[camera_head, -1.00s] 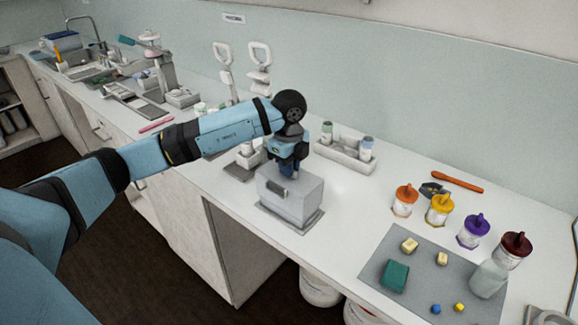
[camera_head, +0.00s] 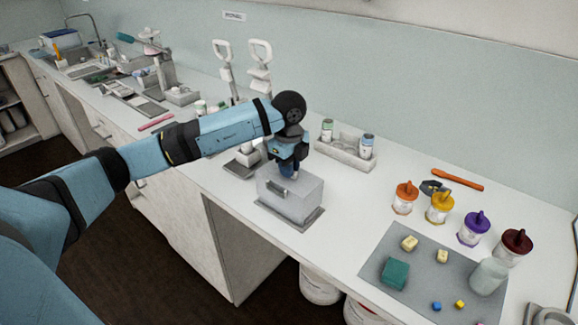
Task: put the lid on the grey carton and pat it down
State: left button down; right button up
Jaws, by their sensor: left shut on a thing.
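The grey carton (camera_head: 296,209) stands on a darker grey mat on the white counter, near the counter's front edge. The light grey lid (camera_head: 311,182) lies across the carton's top, and I see no clear gap between them. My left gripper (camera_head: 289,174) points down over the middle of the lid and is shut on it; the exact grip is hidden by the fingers. My right gripper is not in view.
A white tray with small bottles (camera_head: 345,154) stands behind the carton. Jars with coloured tops (camera_head: 440,208) and a grey mat (camera_head: 411,236) with small blocks and a clear bottle are to the right. White stands (camera_head: 226,62) rise behind my left arm.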

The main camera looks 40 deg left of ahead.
pick_arm(q)
jog(key=shift+f, duration=0.35)
dwell(0.5)
grip_release()
dwell(0.4)
jog(key=shift+r+p, duration=2.25)
jog(key=shift+r, duration=1.3)
